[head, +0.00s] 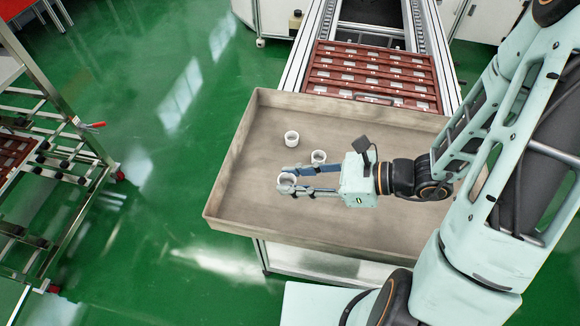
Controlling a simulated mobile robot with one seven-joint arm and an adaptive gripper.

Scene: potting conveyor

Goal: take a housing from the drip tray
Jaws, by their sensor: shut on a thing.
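My gripper (288,181) reaches in from the right, low over the drip tray (255,218). Its fingers are shut on a small white round housing (287,180) in the left middle part of the tray. I cannot tell whether this housing is lifted off the tray floor. A second white housing (318,157) sits on the tray floor just above the upper finger in the picture. A third white housing (291,138) stands farther back in the tray, clear of the gripper. The tray is wide, shallow and grey-brown with raised walls.
A conveyor (298,58) with a red-brown slotted carrier (374,78) adjoins the tray's back edge. A metal rack (78,150) stands at the far left on the green floor. The tray's left and front parts are bare.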

